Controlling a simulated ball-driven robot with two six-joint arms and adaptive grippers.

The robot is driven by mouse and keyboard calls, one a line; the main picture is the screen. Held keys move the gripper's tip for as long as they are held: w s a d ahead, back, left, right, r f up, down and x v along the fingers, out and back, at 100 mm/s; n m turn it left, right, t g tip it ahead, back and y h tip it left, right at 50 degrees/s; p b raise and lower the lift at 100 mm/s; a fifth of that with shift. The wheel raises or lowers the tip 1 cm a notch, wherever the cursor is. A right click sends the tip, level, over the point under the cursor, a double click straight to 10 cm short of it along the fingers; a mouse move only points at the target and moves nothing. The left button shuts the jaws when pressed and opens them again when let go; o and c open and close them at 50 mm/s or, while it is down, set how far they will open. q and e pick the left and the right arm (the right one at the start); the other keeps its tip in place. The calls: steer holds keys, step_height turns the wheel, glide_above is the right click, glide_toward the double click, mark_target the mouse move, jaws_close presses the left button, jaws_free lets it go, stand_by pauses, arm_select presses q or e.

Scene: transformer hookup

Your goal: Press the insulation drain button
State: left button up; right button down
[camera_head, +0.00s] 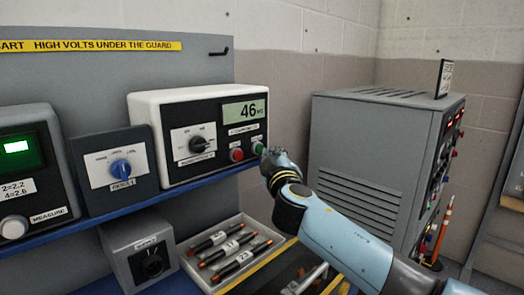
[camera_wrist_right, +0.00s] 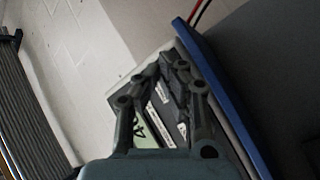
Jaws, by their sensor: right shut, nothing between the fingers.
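A white-cased instrument (camera_head: 185,97) with a black front stands on the blue shelf. It has a display (camera_head: 243,111) reading 46, a dark knob (camera_head: 199,144), a red button (camera_head: 236,154) and a green button (camera_head: 258,148). The button labels are too small to read, so I cannot tell which is the drain button. My right gripper (camera_head: 269,155) is shut and empty, its tips right by the green button; I cannot tell if they touch. In the right wrist view, the gripper (camera_wrist_right: 165,65) points at the instrument's front (camera_wrist_right: 168,105). My left gripper is out of view.
A blue selector knob (camera_head: 121,168) and a measuring box with a white button (camera_head: 14,227) are at left. Below are a grey box (camera_head: 125,238) and a tray (camera_head: 205,275) of dark cylinders. A grey cabinet (camera_head: 365,135) stands close to the right of my arm.

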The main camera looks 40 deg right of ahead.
steer(key=shift+w, duration=0.35)
stand_by(0.4)
steer(key=shift+s, duration=0.9)
steer(key=s, duration=0.6)
steer(key=shift+d, duration=0.3)
stand_by(0.4)
